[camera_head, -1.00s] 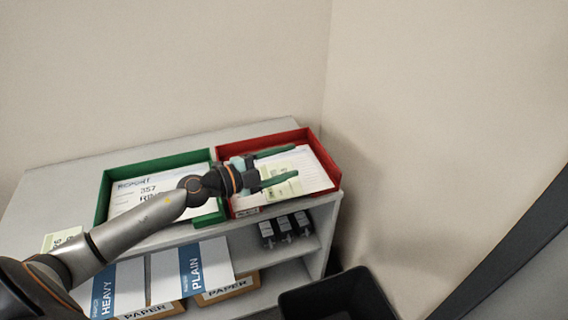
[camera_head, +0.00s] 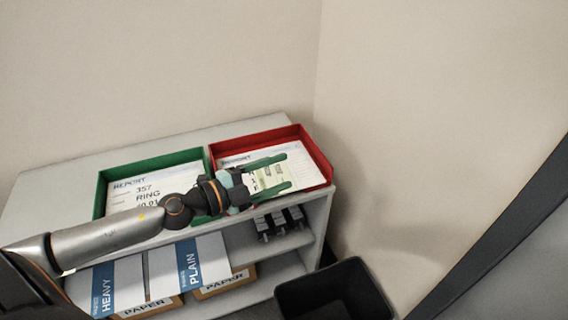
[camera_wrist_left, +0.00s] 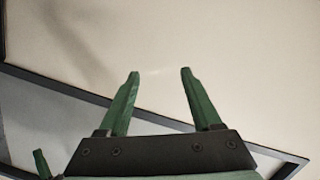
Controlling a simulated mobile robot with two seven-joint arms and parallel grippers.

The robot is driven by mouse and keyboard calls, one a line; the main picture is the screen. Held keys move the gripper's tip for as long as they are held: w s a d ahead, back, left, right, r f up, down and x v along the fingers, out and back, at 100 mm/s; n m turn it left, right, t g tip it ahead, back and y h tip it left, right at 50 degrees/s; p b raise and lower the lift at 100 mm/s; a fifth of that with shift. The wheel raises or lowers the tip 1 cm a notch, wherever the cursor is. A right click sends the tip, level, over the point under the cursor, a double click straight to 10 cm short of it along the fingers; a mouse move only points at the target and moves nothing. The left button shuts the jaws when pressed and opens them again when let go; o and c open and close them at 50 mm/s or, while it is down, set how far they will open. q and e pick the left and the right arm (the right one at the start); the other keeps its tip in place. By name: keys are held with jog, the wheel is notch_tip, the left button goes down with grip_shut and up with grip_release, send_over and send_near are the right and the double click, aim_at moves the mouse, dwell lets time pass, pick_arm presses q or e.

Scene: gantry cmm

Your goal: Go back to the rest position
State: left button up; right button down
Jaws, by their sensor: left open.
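My left gripper (camera_head: 277,175) is open, with its two green fingers apart and nothing seen between them. In the head view it shows in front of the red tray (camera_head: 318,160), which holds a report sheet (camera_head: 243,160) and a pale green slip (camera_head: 270,178). In the left wrist view the gripper (camera_wrist_left: 158,75) is open and empty against a plain wall. My left arm comes in from the left across the shelf unit.
A green tray (camera_head: 101,195) with a report sheet (camera_head: 150,190) sits left of the red one on the shelf unit (camera_head: 60,180). Paper boxes (camera_head: 225,283) and several dark small items (camera_head: 280,223) are on the shelf below. A black bin (camera_head: 335,290) stands at the lower right.

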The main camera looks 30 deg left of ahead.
pick_arm(q)
jog(key=s+f+n+y, duration=0.3)
jog(key=f+n, duration=0.3)
jog(key=f, duration=0.2)
jog(key=s+f+n+y, duration=0.35)
jog(key=f+n, duration=0.25)
jog(key=f, duration=0.2)
jog(key=s+d+f+n+g, duration=0.5)
jog(key=s+d+f, duration=0.1)
jog(key=s+f, duration=0.5)
jog(key=shift+s+d+f+g, duration=0.25)
jog(key=shift+d+f+g, duration=0.05)
jog(key=shift+d+f, duration=0.15)
